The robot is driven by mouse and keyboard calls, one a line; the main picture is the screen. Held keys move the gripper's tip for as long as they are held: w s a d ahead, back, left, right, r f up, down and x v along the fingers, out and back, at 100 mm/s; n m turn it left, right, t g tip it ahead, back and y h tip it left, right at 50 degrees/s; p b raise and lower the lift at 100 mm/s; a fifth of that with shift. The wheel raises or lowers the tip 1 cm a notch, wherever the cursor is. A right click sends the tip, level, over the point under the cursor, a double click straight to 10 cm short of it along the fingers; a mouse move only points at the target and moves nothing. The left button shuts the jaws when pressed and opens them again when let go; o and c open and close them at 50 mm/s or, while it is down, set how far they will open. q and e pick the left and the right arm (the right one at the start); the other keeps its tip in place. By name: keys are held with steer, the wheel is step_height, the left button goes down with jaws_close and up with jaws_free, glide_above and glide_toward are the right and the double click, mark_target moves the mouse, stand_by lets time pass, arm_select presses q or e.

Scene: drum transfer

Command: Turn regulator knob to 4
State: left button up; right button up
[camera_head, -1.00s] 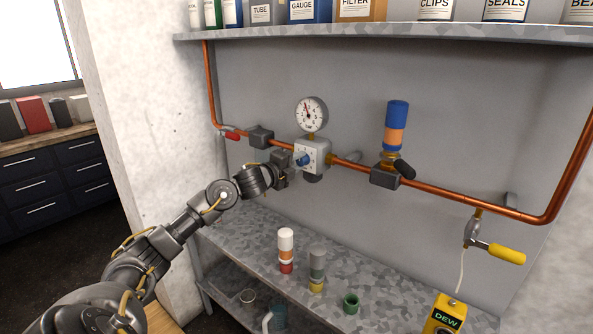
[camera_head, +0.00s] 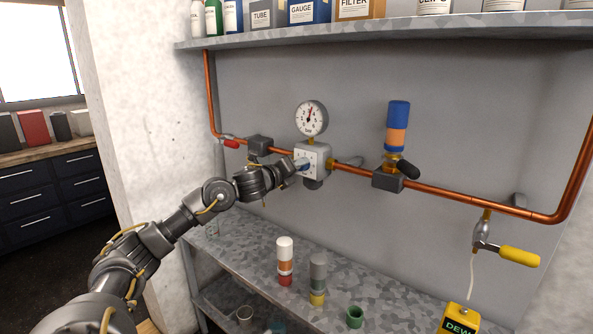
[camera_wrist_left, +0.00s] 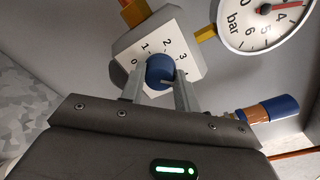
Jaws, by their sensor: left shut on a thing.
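The regulator (camera_head: 316,158) is a pale box on the copper pipe with a blue knob (camera_head: 302,164) on its front. My left gripper (camera_head: 299,167) is shut on the knob. In the left wrist view the blue knob (camera_wrist_left: 160,68) sits between the two fingers, and the regulator's dial face (camera_wrist_left: 172,45) shows 0, 1, 2 and 3 around it. The knob's pointer is too unclear to read. The round gauge (camera_head: 311,118) above has its needle pointing roughly upward; it shows partly in the left wrist view (camera_wrist_left: 258,22). My right gripper is not in view.
The copper pipe (camera_head: 450,195) carries a red-handled valve (camera_head: 232,144), a blue and orange cylinder (camera_head: 397,128) and a yellow-handled valve (camera_head: 518,256). A shelf (camera_head: 400,33) runs above. Small stacked cylinders (camera_head: 285,262) and a green cup (camera_head: 355,317) stand on the bench below.

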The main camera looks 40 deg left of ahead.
arm_select(q)
steer(key=shift+f, duration=0.1)
steer(key=o, duration=1)
steer(key=shift+c, duration=0.2)
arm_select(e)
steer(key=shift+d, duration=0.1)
arm_select(q)
steer(key=s+b, duration=0.4)
steer(key=s, duration=0.6)
steer(key=shift+s+d+r, duration=0.15)
steer(key=shift+s+r, duration=0.2)
steer(key=shift+s, duration=0.05)
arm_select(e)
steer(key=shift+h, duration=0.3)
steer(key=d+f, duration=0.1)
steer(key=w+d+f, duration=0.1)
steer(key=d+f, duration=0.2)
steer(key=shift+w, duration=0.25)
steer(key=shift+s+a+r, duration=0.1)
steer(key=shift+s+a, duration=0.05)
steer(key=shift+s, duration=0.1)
